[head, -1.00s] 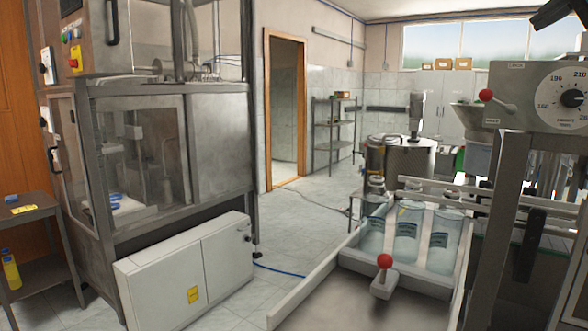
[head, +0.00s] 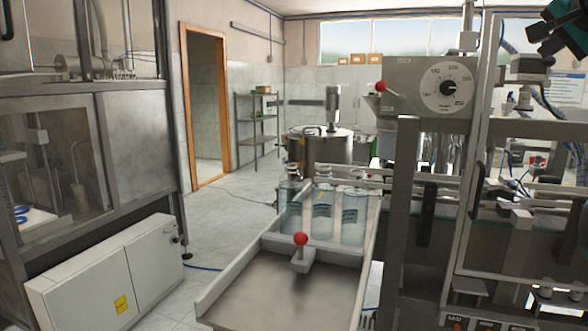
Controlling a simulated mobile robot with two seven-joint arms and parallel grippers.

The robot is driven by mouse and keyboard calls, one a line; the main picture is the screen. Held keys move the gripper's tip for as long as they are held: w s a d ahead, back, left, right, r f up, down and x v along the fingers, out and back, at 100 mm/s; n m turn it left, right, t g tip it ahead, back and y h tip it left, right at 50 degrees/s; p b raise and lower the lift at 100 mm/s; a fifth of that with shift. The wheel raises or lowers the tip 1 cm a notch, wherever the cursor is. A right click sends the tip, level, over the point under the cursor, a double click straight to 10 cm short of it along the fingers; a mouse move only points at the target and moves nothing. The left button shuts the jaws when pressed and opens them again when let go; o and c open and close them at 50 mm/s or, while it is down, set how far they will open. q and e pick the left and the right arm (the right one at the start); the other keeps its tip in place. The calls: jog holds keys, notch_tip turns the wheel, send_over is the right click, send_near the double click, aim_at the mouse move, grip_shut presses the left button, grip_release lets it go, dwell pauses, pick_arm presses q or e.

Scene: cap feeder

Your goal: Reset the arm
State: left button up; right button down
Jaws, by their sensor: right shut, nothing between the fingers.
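My right gripper (head: 545,38) shows at the top right corner of the head view, dark with teal parts and partly cut off by the frame edge. It is shut and empty, raised in front of the framed machine on the right, and I see it touching nothing. My left gripper is not in view.
A metal tray (head: 272,287) with a red-knobbed lever (head: 301,240) and several clear bottles (head: 322,212) stands in the middle. A dial panel (head: 436,93) is right of it. A white cabinet (head: 90,285) stands at left.

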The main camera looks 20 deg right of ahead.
jog(key=w+a+f+n, duration=0.2)
jog(key=w+f+n, duration=0.35)
jog(key=f, duration=0.45)
jog(key=w+a+f+n, duration=0.2)
jog(key=w+f+n, duration=0.2)
jog(key=w+f, duration=0.45)
jog(key=s+a+f+n+t+y, duration=0.1)
jog(key=a+f+n, duration=0.35)
jog(key=f, duration=0.75)
jog(key=a+f+n+y, duration=0.1)
jog(key=a+f+n, duration=0.3)
jog(key=f, duration=0.7)
jog(key=s+a+f+n+g+y, duration=0.2)
jog(key=s+a+f+n+y, duration=0.2)
jog(key=s+a+f+n, duration=0.55)
jog(key=s+a+f+n+g+y, duration=0.15)
jog(key=s+a+f+y, duration=0.35)
jog(key=s+f, duration=1)
jog(key=a+f+m+t, duration=0.2)
jog(key=a+m, duration=0.6)
jog(key=a, duration=0.9)
jog(key=shift+w+f, duration=0.25)
jog(key=shift+f, duration=0.65)
jog(key=shift+a, duration=0.1)
